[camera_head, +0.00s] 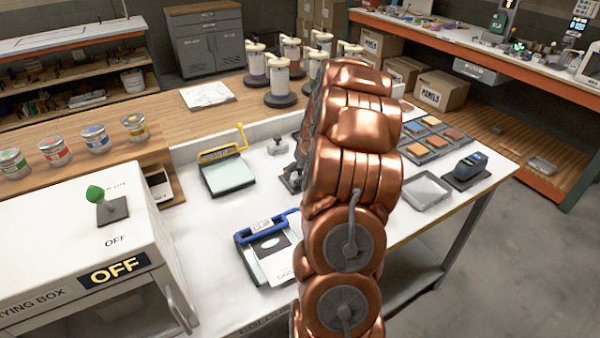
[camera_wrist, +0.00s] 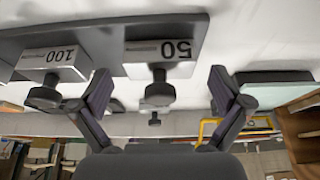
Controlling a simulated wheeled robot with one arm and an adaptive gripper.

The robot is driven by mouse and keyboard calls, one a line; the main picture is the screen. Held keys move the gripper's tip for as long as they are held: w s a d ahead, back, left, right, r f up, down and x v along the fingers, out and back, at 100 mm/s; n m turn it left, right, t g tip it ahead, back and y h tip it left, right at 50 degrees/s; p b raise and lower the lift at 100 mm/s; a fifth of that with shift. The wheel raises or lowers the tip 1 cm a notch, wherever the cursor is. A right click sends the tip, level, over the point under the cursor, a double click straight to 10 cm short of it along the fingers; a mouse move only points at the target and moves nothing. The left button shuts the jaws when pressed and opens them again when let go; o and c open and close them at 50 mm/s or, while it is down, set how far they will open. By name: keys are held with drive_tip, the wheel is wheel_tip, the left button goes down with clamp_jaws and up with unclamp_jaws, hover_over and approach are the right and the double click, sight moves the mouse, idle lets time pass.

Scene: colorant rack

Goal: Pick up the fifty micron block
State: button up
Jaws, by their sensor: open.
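The fifty micron block (camera_wrist: 160,52) is light with a dark "50" on its face and a dark round knob. It shows upside down in the wrist view, on a dark grey base (camera_wrist: 100,33). A similar block marked "100" (camera_wrist: 52,58) is to its left on the same base. My gripper (camera_wrist: 160,76) is open, one finger on each side of the fifty block's knob, with visible gaps. Whether a finger touches the block I cannot tell. In the head view my copper arm hides the gripper and the fifty block.
A yellow-handled frame (camera_head: 229,172) and a blue-handled frame (camera_head: 272,255) stand on the white bench. A drying box (camera_head: 75,245) is at left. A grey tray (camera_head: 425,191), a dark device (camera_head: 466,168) and a swatch rack (camera_head: 417,157) are at right.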

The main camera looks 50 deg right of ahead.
drive_tip(key=shift+x, duration=0.95)
drive_tip(key=c, duration=1.6)
drive_tip(key=shift+o, duration=0.2)
drive_tip(key=shift+r, duration=0.15)
wheel_tip(320, 180, up, 10)
drive_tip(key=b, duration=0.3)
